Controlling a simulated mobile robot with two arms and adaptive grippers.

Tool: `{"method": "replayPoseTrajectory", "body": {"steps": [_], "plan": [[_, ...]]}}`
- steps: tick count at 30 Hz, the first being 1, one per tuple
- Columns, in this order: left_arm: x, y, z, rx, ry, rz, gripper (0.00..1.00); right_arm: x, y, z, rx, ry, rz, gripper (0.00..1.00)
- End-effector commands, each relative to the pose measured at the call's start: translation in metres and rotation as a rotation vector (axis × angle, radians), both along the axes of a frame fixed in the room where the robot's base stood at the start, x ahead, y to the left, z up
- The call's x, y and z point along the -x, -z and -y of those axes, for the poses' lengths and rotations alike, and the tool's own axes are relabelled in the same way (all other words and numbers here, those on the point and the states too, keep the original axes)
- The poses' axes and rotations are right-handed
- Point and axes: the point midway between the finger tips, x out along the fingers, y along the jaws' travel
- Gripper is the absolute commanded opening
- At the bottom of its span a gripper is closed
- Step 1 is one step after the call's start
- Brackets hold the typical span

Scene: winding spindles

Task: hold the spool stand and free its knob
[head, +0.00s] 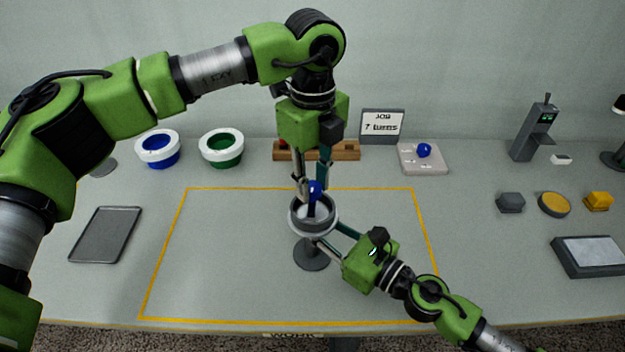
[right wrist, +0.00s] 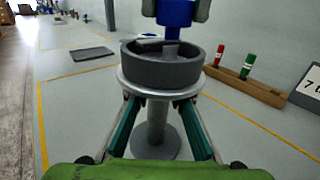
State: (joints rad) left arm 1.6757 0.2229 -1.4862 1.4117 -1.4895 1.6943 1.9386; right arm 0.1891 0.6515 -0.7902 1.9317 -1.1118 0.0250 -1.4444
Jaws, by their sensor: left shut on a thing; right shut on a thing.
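The spool stand (head: 311,256) stands upright inside the yellow outline, with a dark round base, a post and a grey ring-shaped top. It also shows in the right wrist view (right wrist: 158,125). Its blue knob (head: 315,187) is above the middle of the top; the knob shows in the right wrist view too (right wrist: 175,13). My left gripper (head: 312,190) points down from above and is shut on the knob. My right gripper (right wrist: 160,110) comes in from the lower right and is shut on the stand's post, just under the top. The knob's threads are not clear.
A wooden rack (head: 345,150), a sign (head: 382,126) and a plate with a blue ball (head: 423,158) stand behind. A tray (head: 104,235) lies left. The outlined area is otherwise clear.

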Motion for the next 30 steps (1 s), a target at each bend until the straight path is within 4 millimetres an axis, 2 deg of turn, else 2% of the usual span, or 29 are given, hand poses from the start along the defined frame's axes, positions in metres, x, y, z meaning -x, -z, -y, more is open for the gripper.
{"method": "replayPoseTrajectory", "body": {"steps": [1, 22, 23, 24, 30], "plan": [[-0.0002, -0.0004, 0.0012, 0.003, -0.018, 0.001, 0.03, 0.0017, 0.0069, 0.0002, 0.006, -0.002, -0.009, 0.0], [0.0, -0.0004, 0.0013, 0.004, -0.084, 0.001, 0.03, 0.0018, 0.0067, 0.0, 0.006, -0.002, -0.009, 0.0], [0.0001, -0.0004, 0.0014, 0.004, -0.084, 0.001, 0.32, 0.0018, 0.0067, 0.0, 0.006, -0.002, -0.009, 0.0], [0.0, -0.0004, 0.0013, 0.004, -0.084, 0.001, 0.41, 0.0018, 0.0067, 0.0, 0.006, -0.002, -0.009, 0.0], [0.0001, 0.0, 0.0008, 0.002, -0.084, 0.0, 0.41, 0.0018, 0.0066, 0.0001, 0.006, -0.002, -0.009, 0.0]]}}
